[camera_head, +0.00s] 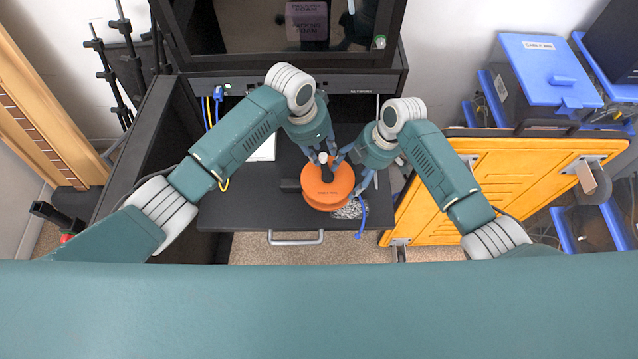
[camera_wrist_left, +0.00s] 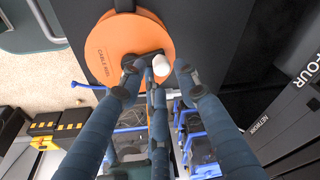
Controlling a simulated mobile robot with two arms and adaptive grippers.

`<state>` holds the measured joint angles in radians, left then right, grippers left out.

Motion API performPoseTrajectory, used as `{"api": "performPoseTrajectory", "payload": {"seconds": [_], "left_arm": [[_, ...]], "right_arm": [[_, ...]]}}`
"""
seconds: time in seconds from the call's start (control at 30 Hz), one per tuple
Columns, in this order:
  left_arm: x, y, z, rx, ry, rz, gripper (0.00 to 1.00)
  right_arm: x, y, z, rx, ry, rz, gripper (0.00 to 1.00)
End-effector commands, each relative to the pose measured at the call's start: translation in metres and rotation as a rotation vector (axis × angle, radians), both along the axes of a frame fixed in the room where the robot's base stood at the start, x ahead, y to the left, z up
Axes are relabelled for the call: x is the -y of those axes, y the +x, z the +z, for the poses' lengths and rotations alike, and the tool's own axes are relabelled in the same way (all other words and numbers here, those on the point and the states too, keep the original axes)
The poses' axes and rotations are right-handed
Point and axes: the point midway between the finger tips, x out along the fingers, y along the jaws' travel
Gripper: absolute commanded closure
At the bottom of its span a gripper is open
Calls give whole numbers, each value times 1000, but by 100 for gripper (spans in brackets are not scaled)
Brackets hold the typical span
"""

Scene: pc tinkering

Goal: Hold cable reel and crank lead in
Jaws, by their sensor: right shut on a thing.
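The orange cable reel (camera_head: 327,193) lies flat on the black pull-out shelf (camera_head: 250,212), its label facing up. It also shows in the left wrist view (camera_wrist_left: 110,58). The blue lead (camera_head: 362,219) hangs from the reel's right side.
The shelf has a metal front handle (camera_head: 295,239). The shelf left of the reel is mostly clear.

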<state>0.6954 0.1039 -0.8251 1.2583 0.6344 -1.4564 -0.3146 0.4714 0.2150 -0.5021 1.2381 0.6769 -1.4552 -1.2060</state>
Motion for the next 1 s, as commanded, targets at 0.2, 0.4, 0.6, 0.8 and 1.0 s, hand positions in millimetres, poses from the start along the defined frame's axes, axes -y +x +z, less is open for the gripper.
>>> {"api": "performPoseTrajectory", "payload": {"seconds": [0.2, 0.4, 0.6, 0.8, 1.0], "left_arm": [[3, 1, -15, -1, 0, 0, 68], [3, 1, -17, -3, 1, 0, 68], [3, 0, -17, -4, 1, -2, 68], [3, 0, -17, -5, 1, -2, 100], [6, 0, -17, -6, 0, -41, 100]], "right_arm": [[6, -9, -12, -22, -19, -3, 62], [6, -9, -12, -22, -19, -3, 62], [6, -9, -12, -22, -19, -3, 62], [6, -9, -12, -22, -18, -3, 62], [6, -8, -12, -21, -18, -3, 62]]}}
